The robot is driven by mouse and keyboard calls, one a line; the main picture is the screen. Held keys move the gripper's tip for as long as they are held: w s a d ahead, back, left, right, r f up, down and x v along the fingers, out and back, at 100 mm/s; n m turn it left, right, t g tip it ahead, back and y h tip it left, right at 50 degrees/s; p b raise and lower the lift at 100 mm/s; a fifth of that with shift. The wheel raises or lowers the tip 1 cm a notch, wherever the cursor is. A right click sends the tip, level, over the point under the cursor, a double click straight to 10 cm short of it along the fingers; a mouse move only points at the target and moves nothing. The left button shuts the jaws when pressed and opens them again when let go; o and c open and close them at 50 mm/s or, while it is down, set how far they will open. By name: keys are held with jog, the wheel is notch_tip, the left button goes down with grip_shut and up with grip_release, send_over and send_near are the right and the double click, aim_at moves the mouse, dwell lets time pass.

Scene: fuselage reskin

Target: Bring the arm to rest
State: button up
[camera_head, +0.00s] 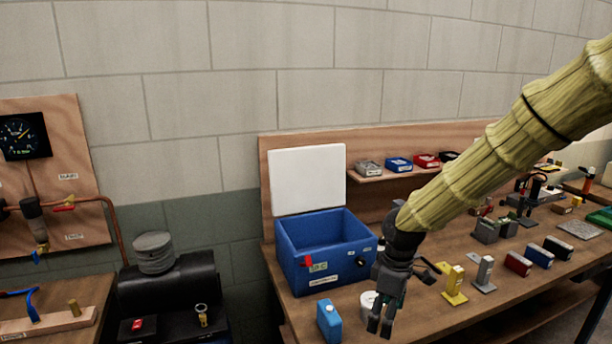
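My arm (500,145), in a yellowish ribbed sleeve, reaches in from the upper right. My gripper (380,326) hangs from it with its fingers pointing down, above the front part of the wooden workbench (450,318). It is in front of a white round item (368,299), which it partly hides. The fingers are small and dark in this view, so I cannot tell whether they are apart or closed. I see nothing clearly held.
A blue box (322,245) with its white lid (307,180) raised stands behind my gripper. Several small blocks lie further right. A black tank (170,285) stands left of the bench.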

jog(key=s+a+f+m+b, duration=0.15)
jog(key=s+f, duration=0.35)
jog(key=f, duration=0.5)
jog(key=s+f+m+y+b, duration=0.1)
jog(key=s+f+m+b, duration=0.3)
jog(key=f, duration=0.6)
jog(key=s+a+f+m+p, duration=0.1)
jog(key=s+f, duration=0.6)
jog(key=f, duration=0.4)
jog(key=s+d+f+m+b, duration=0.2)
jog(key=s+d+f+m, duration=0.1)
jog(key=s+f, duration=0.4)
jog(key=s+d+f+m+h+b, duration=0.1)
jog(key=s+d+f+m+b, duration=0.1)
jog(key=s+f, duration=0.5)
jog(key=s+d+m, duration=0.1)
jog(key=s, duration=0.4)
jog(key=shift+d+f+h, duration=0.3)
